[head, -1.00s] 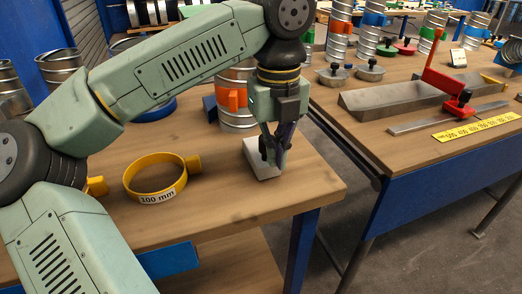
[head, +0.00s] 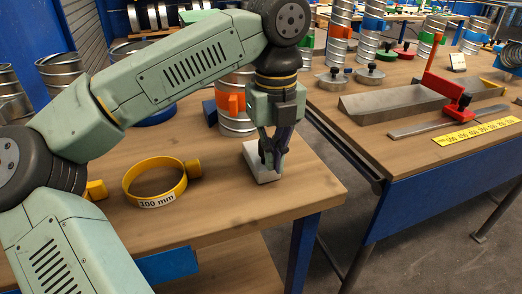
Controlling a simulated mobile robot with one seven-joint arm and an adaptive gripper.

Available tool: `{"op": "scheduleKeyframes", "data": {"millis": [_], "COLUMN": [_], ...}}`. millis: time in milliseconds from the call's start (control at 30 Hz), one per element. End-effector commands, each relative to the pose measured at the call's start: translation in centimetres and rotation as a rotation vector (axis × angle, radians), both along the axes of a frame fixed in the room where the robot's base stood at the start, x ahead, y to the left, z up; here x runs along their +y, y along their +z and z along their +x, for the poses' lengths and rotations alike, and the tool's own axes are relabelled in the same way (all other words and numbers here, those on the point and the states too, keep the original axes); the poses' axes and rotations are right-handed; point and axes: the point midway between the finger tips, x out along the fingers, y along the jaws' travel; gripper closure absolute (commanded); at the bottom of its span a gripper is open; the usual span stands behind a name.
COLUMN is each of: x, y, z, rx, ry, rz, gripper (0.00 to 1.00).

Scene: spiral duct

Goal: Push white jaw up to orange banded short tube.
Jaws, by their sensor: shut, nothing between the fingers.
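The white jaw (head: 264,173) is a pale flat block lying on the near wooden bench, close to its right edge. My gripper (head: 272,165) is shut and empty, with its fingertips low at the jaw's near right side and covering part of it. Whether the fingertips touch the jaw I cannot tell. The orange banded short tube (head: 237,122) is a ribbed metal tube with an orange band, standing upright behind the jaw. A gap of bench shows between the jaw and the tube. My arm hides the tube's upper part.
A yellow ring marked 100 mm (head: 157,198) lies left of the jaw. A dark blue block (head: 210,111) is just left of the tube. A second bench (head: 345,130) with a metal channel (head: 395,101) stands to the right, across a gap. Bare bench lies in front.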

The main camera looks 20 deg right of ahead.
Motion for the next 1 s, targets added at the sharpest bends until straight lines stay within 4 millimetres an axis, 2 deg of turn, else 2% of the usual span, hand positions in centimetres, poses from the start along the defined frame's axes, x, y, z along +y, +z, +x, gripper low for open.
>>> {"op": "scheduleKeyframes", "data": {"millis": [1000], "x": [0.1], "y": [0.1], "z": [4.2], "rx": [-0.001], "ry": [0.002], "rz": [-0.001], "gripper": [1.0]}}
